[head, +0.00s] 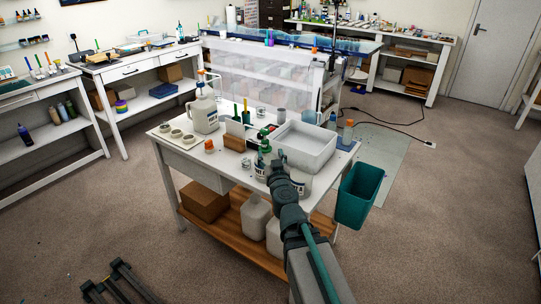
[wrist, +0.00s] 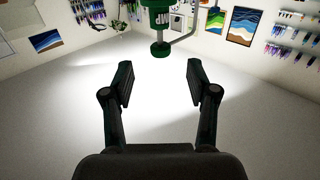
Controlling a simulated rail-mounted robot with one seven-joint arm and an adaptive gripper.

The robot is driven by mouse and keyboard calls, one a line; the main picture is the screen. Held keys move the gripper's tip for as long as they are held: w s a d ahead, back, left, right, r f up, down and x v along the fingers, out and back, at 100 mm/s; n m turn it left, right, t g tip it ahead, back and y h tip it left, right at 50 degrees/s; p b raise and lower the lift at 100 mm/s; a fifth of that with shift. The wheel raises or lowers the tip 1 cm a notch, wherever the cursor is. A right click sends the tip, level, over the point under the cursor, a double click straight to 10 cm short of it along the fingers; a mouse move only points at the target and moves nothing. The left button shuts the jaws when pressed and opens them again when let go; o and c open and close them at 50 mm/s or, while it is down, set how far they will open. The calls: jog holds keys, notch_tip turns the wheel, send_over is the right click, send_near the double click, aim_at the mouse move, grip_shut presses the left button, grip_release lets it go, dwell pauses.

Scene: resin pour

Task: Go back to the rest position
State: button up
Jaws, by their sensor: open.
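My gripper (head: 280,156) is over the front edge of the white worktable (head: 186,153), close to the large white tray (head: 309,146). In the wrist view my gripper (wrist: 159,82) has its two dark fingers wide apart, with nothing between them. A green part (wrist: 159,48) with pale lettering shows beyond the fingertips at the top edge; I cannot tell what it is. My arm runs from the bottom of the head view up to the table and hides part of its front.
A jug (head: 205,113), green-topped bottle (head: 265,151), jars (head: 299,181) and cups crowd the table around my gripper. A teal bin (head: 357,196) stands off the table's right side. Canisters (head: 256,217) and a cardboard box (head: 203,201) sit on the lower shelf. Carpet is open at right.

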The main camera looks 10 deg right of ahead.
notch_tip(320, 180, up, 3)
jog(key=shift+f+p, duration=0.1)
jog(key=shift+p, duration=1.1)
